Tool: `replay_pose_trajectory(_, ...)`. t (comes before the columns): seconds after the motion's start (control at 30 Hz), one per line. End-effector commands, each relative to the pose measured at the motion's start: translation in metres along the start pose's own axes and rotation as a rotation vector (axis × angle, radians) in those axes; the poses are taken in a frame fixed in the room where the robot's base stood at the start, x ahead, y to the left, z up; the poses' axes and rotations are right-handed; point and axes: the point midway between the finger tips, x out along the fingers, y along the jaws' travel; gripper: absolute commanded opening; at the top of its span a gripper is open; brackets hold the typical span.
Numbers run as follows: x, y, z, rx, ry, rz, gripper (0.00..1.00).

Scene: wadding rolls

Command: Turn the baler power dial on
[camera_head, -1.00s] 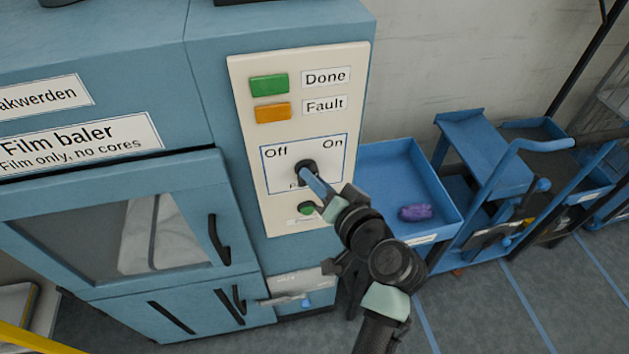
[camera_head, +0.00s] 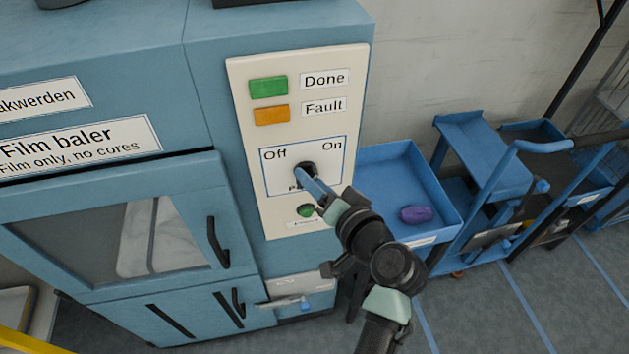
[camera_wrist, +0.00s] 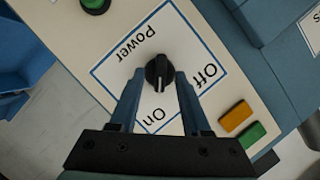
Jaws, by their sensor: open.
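The black power dial (camera_head: 306,170) sits in a blue-outlined box on the cream control panel (camera_head: 243,130), with "Off" at upper left and "On" at upper right. In the wrist view the dial (camera_wrist: 158,72) has a pale mark pointing down the picture, nearer the "On" label (camera_wrist: 148,117) than the "Off" label (camera_wrist: 210,73). My gripper (camera_wrist: 160,78) is open, with one blue finger on each side of the dial and a narrow gap showing. In the head view my gripper (camera_head: 307,178) covers part of the dial and the "Power" label.
A green (camera_head: 268,86) and an orange light (camera_head: 271,114) sit above the dial, and a green button (camera_head: 305,210) below it. The blue baler (camera_head: 190,100) fills the left. A blue cart tray (camera_head: 380,160) holding a purple item (camera_head: 416,214) stands to the right.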

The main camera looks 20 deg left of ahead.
Motion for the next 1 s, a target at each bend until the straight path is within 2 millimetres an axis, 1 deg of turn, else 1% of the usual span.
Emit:
replay_pose_trajectory(0.13,-0.003,0.000,0.000,-0.001,0.002,0.001,0.47)
replay_pose_trajectory(0.23,-0.013,0.002,0.000,0.000,0.003,0.002,0.47)
replay_pose_trajectory(0.37,-0.036,0.002,0.000,-0.001,0.004,0.003,0.47)
replay_pose_trajectory(0.5,-0.069,0.002,0.000,-0.001,0.005,0.003,0.47)
replay_pose_trajectory(0.7,-0.108,0.002,0.000,-0.001,0.004,0.003,0.47)
replay_pose_trajectory(0.83,-0.123,0.001,0.000,0.000,0.002,0.002,0.47)
replay_pose_trajectory(1.0,-0.130,0.000,0.001,0.000,-0.001,0.000,0.47)
